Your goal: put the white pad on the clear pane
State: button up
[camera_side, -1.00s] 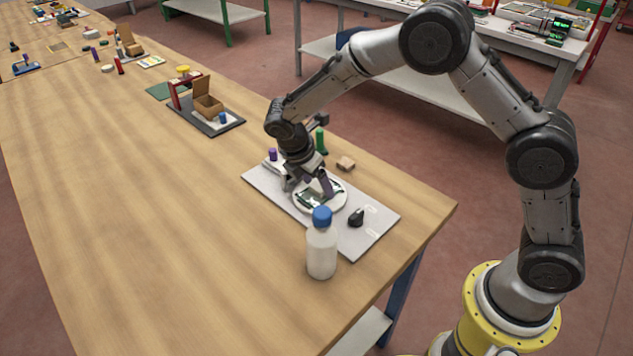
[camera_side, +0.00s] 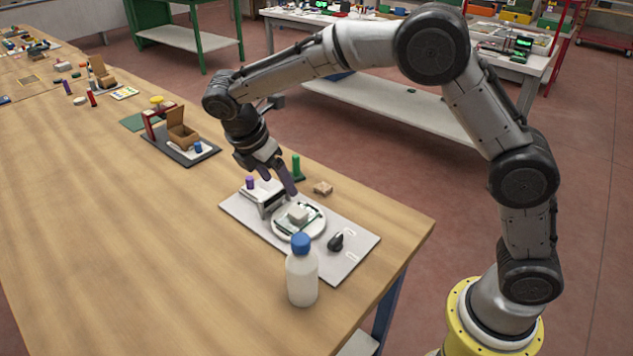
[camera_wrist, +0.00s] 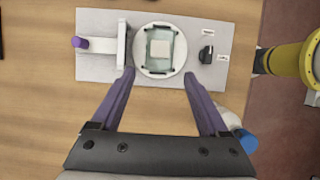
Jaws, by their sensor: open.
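The white pad (camera_side: 297,213) lies on the clear pane (camera_side: 311,222), which sits on the round white turntable (camera_side: 280,230) of the edger. In the wrist view the pad (camera_wrist: 160,48) lies flat near the middle of the pane (camera_wrist: 153,66), with dark clips at the pane's corners. My gripper (camera_side: 277,184) is open and empty, raised above and behind the pad in the side view. In the wrist view its two purple fingers (camera_wrist: 163,82) are spread wide, with nothing between them.
A grey base board (camera_side: 345,262) carries a black knob (camera_side: 336,241) and a grey block with a purple knob (camera_side: 249,182). A white bottle with a blue cap (camera_side: 302,278) stands in front. A green post (camera_side: 296,168) and a small wooden block (camera_side: 322,188) are behind.

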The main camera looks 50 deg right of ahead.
jog(key=s+d+r+m+t+y, duration=0.1)
jog(key=s+d+r+m, duration=0.2)
jog(key=s+r+m, duration=0.3)
jog(key=s+d+r+m+t+y, duration=0.1)
jog(key=s+d+r+m+y, duration=0.2)
jog(key=s, duration=0.5)
jog(key=s+d+m+t, duration=0.1)
jog(key=s+m, duration=0.3)
jog(key=s, duration=0.3)
jog(key=s+d+f+m+t, duration=0.1)
jog(key=s+m+t, duration=0.1)
jog(key=s+m, duration=0.3)
jog(key=s, duration=0.2)
jog(key=shift+s+d+f+t, duration=0.25)
jog(key=shift+s+d+t, duration=0.05)
